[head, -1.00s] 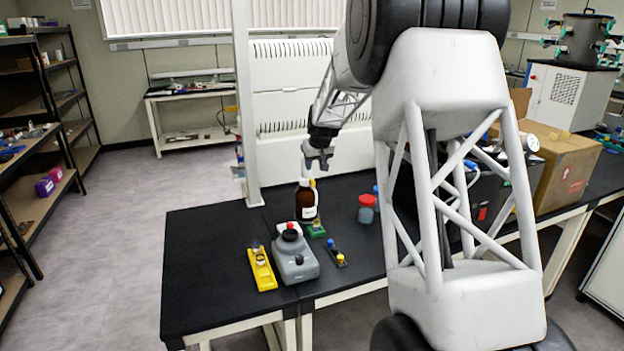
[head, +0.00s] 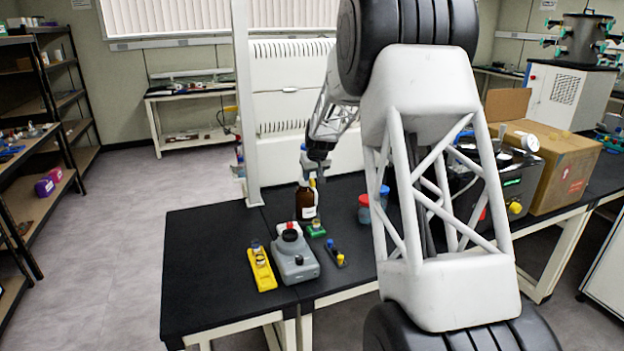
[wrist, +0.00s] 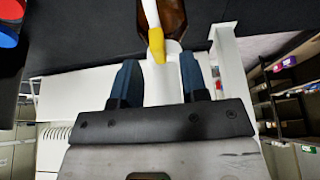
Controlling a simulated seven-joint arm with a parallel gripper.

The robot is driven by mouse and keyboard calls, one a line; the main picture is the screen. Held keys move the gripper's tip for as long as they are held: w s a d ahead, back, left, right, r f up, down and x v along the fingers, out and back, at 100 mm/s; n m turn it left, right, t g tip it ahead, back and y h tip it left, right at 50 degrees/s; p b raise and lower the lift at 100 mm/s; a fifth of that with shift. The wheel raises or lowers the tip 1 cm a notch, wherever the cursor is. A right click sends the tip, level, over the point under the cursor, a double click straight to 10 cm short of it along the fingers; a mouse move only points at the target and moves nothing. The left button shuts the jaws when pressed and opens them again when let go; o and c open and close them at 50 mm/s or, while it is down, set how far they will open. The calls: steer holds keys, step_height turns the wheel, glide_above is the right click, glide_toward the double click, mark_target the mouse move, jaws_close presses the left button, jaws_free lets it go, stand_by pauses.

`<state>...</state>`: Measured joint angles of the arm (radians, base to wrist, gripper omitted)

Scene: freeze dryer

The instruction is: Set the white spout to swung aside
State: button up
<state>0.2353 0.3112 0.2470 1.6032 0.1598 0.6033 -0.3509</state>
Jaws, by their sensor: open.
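A brown bottle (head: 306,205) with a white label stands upright on the black bench. In the wrist view the bottle (wrist: 170,20) is at the top. The white spout (wrist: 151,14) slants down across it and ends in a yellow tip (wrist: 157,47). My gripper (wrist: 157,68) is open, with its blue fingers on either side of a white part just below the bottle; whether they touch it I cannot tell. In the head view my gripper (head: 314,162) is just above the bottle and hides its top.
Red-lidded (head: 364,209) and blue-lidded (head: 384,191) jars stand right of the bottle. In front are a grey device (head: 296,262), a yellow rack (head: 262,269), a green block (head: 316,229) and a small dark rack (head: 335,254). A white post (head: 246,120) rises behind left. The bench's left part is clear.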

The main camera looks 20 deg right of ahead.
steer(key=shift+x, duration=1.1)
jaws_close()
